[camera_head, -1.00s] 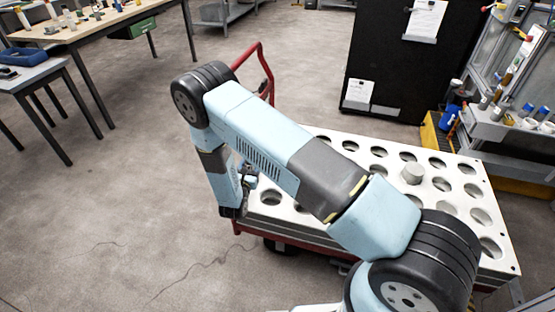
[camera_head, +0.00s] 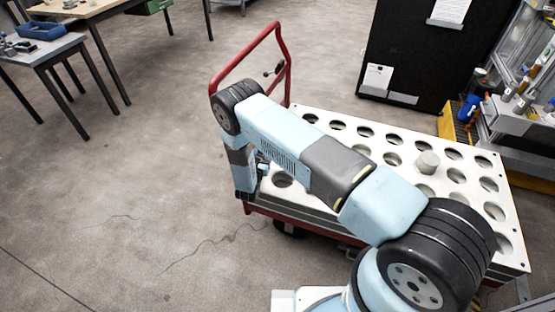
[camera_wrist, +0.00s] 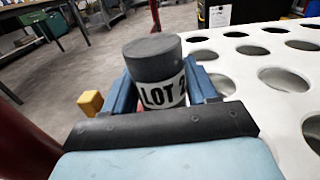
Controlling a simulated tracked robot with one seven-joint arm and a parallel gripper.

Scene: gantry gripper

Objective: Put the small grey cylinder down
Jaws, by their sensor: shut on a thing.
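In the wrist view, the small grey cylinder (camera_wrist: 153,60) stands upright between the jaws of my gripper (camera_wrist: 160,95). It has a dark grey top and a white band lettered "LOT" with a further character partly hidden. My gripper is shut on it. The white tray with rows of round holes (camera_wrist: 238,62) lies to the right of the gripper. In the head view, my gripper (camera_head: 258,172) is at the tray's left edge, and the held cylinder is hidden by my arm. The tray (camera_head: 318,212) also shows there, on a red cart.
A light grey cylinder (camera_head: 427,162) stands in the tray among several empty holes. The cart's red handle (camera_head: 283,62) rises behind my arm. A black cabinet (camera_head: 418,55) stands beyond the tray, a workbench (camera_head: 68,42) at upper left. The floor at left is clear.

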